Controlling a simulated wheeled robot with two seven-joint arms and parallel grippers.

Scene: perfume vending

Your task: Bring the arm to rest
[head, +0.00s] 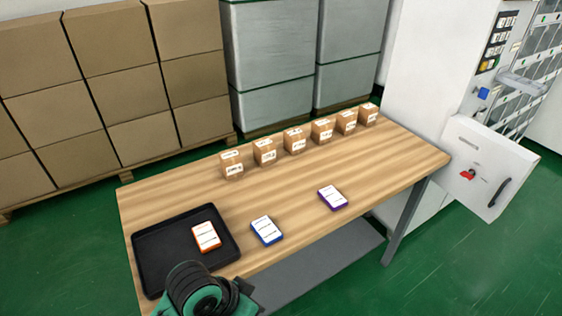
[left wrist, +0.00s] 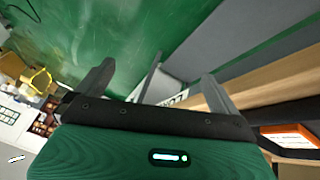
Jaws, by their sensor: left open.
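My left gripper shows in the left wrist view (left wrist: 158,85), with its two fingers apart and nothing between them. It is beside the table edge, over the green floor. In the head view my green and black left arm is at the bottom, in front of the black tray (head: 149,272), and its fingertips cannot be made out clearly. An orange-edged box (head: 206,236) lies in the tray; part of it also shows at the right of the left wrist view (left wrist: 287,133). A blue-edged box (head: 266,230) and a purple-edged box (head: 332,197) lie on the table. My right gripper is not in view.
The wooden table (head: 290,190) carries several small brown cartons (head: 293,139) along its back. Stacked large cartons (head: 115,65) and grey crates (head: 268,50) stand behind. A white machine (head: 425,80) with an open door (head: 488,172) stands at right. The floor (head: 450,270) at front right is clear.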

